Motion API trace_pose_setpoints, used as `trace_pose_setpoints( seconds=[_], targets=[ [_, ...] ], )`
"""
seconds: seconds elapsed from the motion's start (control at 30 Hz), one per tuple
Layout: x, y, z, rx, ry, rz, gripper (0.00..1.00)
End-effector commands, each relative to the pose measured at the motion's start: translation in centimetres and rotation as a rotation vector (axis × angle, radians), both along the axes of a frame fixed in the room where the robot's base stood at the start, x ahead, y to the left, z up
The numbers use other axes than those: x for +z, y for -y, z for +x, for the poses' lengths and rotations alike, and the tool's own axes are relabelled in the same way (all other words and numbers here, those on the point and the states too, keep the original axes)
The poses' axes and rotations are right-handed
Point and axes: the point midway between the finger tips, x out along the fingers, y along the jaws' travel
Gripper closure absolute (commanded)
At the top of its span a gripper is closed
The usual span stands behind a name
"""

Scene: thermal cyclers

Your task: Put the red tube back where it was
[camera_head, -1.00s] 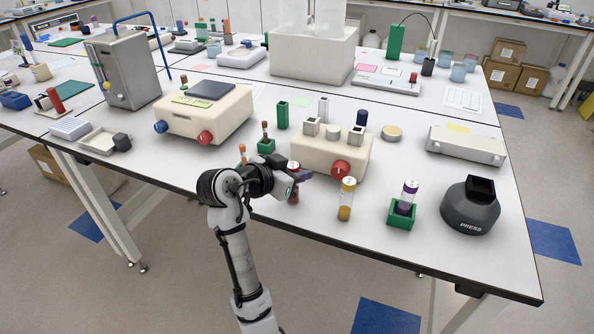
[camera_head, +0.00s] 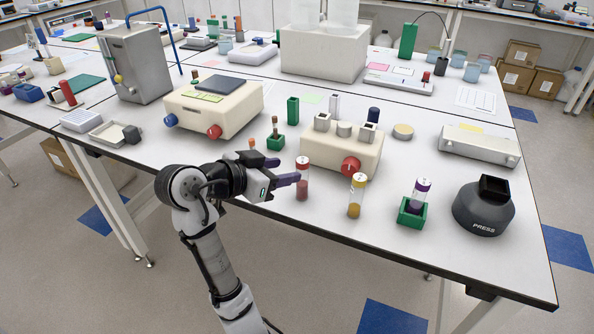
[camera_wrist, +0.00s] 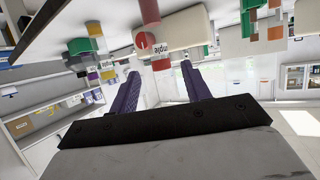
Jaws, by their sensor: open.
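The red tube (camera_head: 301,188), with a red cap and dark red contents, stands upright on the table near its front edge, in front of the cream device with a red knob (camera_head: 335,152). My gripper (camera_head: 294,182) is open, its purple fingers just left of the tube and pointing at it. They look empty; whether a fingertip touches the tube I cannot tell. In the wrist view, which looks upside down, the red tube (camera_wrist: 149,12) shows beyond the open fingers (camera_wrist: 158,88). A yellow-capped tube (camera_head: 355,197) stands to its right.
A purple-capped tube (camera_head: 421,190) stands in a green holder (camera_head: 411,215), left of a dark PRESS device (camera_head: 483,210). Behind my gripper are another green holder (camera_head: 275,143) with a tube and a second cream device (camera_head: 190,105). Bare table lies around the red tube's front.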

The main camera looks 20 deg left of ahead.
Motion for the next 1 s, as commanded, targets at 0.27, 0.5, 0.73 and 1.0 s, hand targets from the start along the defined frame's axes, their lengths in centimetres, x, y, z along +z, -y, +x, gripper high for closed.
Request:
trace_pose_setpoints(
  seconds=[0.27,0.5,0.73,1.0],
  targets=[
    [1.2,-1.3,-2.7,0.001,-0.001,0.001,0.52],
    [1.5,-1.4,-2.8,0.014,0.009,-0.004,0.52],
    [6.9,-5.6,-1.1,0.323,0.264,-0.07,0.52],
    [18.5,-13.5,-7.7,0.863,0.88,-0.082,0.52]
  ],
)
